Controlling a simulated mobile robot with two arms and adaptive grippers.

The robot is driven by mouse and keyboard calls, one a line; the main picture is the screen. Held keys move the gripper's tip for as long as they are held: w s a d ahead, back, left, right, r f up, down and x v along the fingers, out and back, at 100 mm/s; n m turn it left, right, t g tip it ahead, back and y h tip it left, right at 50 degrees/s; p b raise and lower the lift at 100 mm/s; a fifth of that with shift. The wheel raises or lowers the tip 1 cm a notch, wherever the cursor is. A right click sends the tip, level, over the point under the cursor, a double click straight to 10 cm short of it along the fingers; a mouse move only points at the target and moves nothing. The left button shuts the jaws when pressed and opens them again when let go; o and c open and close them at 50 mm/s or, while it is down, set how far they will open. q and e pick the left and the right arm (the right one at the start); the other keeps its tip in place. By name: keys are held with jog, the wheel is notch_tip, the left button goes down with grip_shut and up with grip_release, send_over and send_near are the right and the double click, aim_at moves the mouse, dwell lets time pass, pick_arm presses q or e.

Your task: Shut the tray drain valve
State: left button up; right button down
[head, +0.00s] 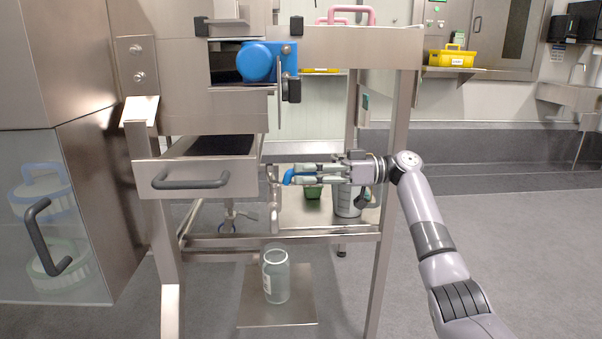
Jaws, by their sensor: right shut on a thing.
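The tray drain valve (273,190) sits at the right side of the tray (208,181), under the steel conveyor frame. Its blue lever (289,177) points right, roughly level. My right gripper (298,174) reaches in from the right between the frame legs and is shut on the blue lever; its fingers cover part of the lever. The tray is a steel drawer with a dark grey handle, pulled out at the front left. A clear jar (276,278) stands upright below the valve on a low steel plate (279,316). My left gripper is not in view.
A metal jug (347,202) and a green item (313,192) stand on a shelf behind my right gripper. A frame leg (384,225) and lower crossbar (300,236) bound the space. A blue motor (258,62) is above. Floor at right is clear.

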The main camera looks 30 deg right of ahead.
jog(key=shift+f, duration=0.1)
jog(key=c, duration=1.6)
grip_release()
jog(key=shift+o, duration=0.2)
jog(key=v, duration=1.2)
